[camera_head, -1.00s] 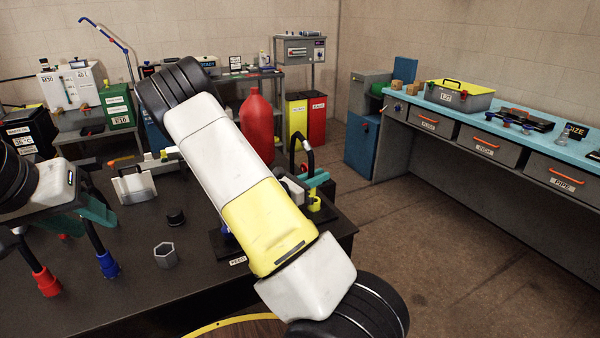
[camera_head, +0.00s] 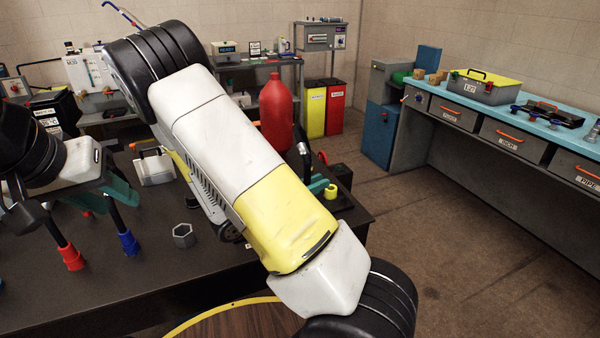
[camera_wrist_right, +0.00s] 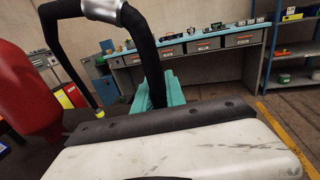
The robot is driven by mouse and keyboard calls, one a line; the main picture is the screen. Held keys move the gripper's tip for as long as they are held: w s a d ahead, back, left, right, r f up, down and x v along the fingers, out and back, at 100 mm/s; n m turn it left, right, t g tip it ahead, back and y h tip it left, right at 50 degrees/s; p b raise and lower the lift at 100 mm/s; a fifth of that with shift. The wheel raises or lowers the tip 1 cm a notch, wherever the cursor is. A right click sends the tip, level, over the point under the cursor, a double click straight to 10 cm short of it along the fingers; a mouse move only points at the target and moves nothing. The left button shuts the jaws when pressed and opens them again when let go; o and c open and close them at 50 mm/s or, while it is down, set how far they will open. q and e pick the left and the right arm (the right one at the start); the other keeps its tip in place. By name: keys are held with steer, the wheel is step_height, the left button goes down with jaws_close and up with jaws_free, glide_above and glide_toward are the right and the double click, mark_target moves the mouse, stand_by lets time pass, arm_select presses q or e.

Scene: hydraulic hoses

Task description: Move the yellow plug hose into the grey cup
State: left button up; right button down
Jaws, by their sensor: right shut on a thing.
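The grey cup (camera_head: 183,236) is a small hexagonal cup standing upright on the dark table. The yellow plug (camera_head: 330,192) is at the end of a black hose beyond my right arm; it also hangs at the hose end in the right wrist view (camera_wrist_right: 98,113). My right gripper (camera_head: 317,184), with teal fingers, is shut on the hose's black part, in the right wrist view (camera_wrist_right: 155,92). It is right of and beyond the cup. My left gripper (camera_head: 118,192), teal too, is left of the cup, by a blue plug hose (camera_head: 128,243); its jaw gap is hidden.
A red bottle (camera_head: 276,115) rises behind my right arm, which covers much of the table (camera_head: 150,285). A white case (camera_head: 155,168) stands further back. The table around the cup's front is clear.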

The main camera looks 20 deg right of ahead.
steer(key=shift+r, duration=0.1)
steer(key=shift+r, duration=0.95)
